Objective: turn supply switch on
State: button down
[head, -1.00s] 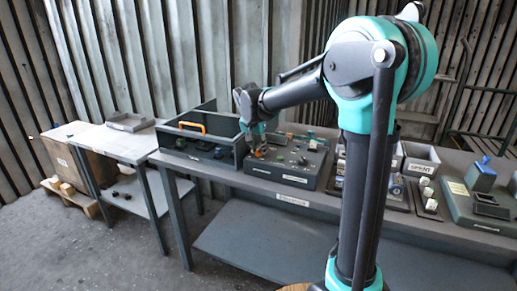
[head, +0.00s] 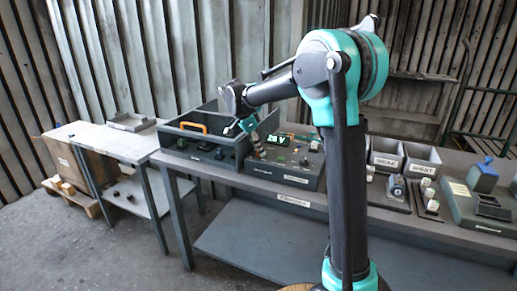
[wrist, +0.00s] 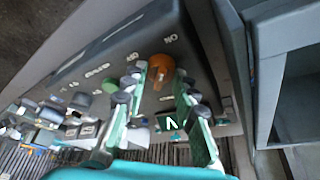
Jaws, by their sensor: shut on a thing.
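The supply switch is an orange knob (wrist: 160,71) on the dark control panel (head: 268,176). In the wrist view, it sits between the fingertips of my gripper (wrist: 161,76), which is shut on it. A white ON mark (wrist: 170,38) is printed just beyond the knob, and another mark lies to its left. In the head view, my gripper (head: 258,150) reaches down to the panel's left part and hides the knob. A lit green display (head: 278,137) on the panel ends in a V. It also shows partly between the fingers in the wrist view (wrist: 172,122).
Labelled bins (head: 388,161) and a unit with a blue part (head: 484,174) stand to the right. A green button (wrist: 110,86) and other controls lie near the knob.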

jog(key=shift+m, duration=0.4)
jog(key=c, duration=1.2)
grip_release()
jog(key=v, duration=1.2)
jog(key=shift+w, duration=0.2)
jog(key=shift+s, duration=0.1)
